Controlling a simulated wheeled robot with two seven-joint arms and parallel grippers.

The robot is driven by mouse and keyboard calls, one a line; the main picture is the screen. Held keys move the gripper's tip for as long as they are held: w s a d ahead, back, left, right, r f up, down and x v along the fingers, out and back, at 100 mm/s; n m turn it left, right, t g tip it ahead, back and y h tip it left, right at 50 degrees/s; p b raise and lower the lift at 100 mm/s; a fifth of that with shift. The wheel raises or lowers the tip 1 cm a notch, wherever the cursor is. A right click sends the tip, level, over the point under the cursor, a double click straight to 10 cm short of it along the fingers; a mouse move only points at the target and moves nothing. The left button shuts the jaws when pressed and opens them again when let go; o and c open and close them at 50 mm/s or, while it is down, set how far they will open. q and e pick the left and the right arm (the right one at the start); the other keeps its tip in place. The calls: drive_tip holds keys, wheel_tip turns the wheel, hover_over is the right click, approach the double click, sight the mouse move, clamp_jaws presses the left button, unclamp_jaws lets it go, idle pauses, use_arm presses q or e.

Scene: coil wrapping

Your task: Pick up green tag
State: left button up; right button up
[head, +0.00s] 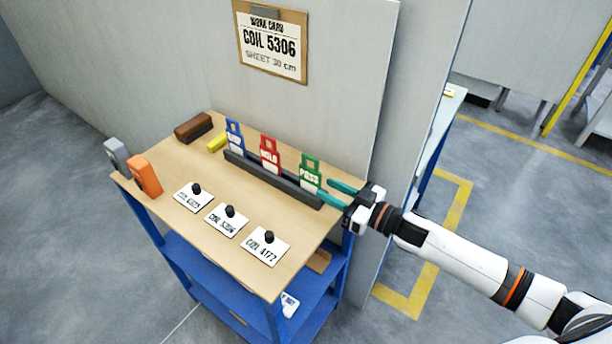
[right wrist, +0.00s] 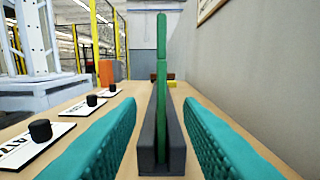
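The green tag (head: 311,172), marked PASS, stands upright in the right end of a dark slotted rack (head: 270,181) on the wooden tabletop. My right gripper (head: 338,191) is open at the right end of the rack, with its teal fingers pointing at the tag. In the right wrist view the green tag (right wrist: 161,90) shows edge-on in the rack (right wrist: 147,158), between the two spread fingers (right wrist: 160,140) with gaps on both sides. A red tag (head: 270,155) and a blue tag (head: 235,138) stand in the same rack. My left gripper is not in view.
Three white cards with black knobs, one being (head: 265,245), lie in front of the rack. An orange block (head: 144,175), a grey block (head: 116,156), a brown block (head: 193,127) and a yellow piece (head: 217,142) are at the left. A grey wall panel (head: 330,110) stands behind the table.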

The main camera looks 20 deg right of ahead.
sight(303, 177)
drive_tip(key=x, duration=0.3)
drive_tip(key=p+x, duration=0.1)
drive_tip(key=x, duration=0.3)
drive_tip(key=shift+w, duration=0.1)
drive_tip(key=shift+w+a+f+p, duration=0.1)
drive_tip(key=shift+w+a+p, duration=0.2)
drive_tip(key=shift+w+a, duration=0.15)
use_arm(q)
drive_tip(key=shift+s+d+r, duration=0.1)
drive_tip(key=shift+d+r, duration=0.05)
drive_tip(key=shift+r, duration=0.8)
use_arm(e)
drive_tip(key=shift+d, duration=0.1)
clamp_jaws()
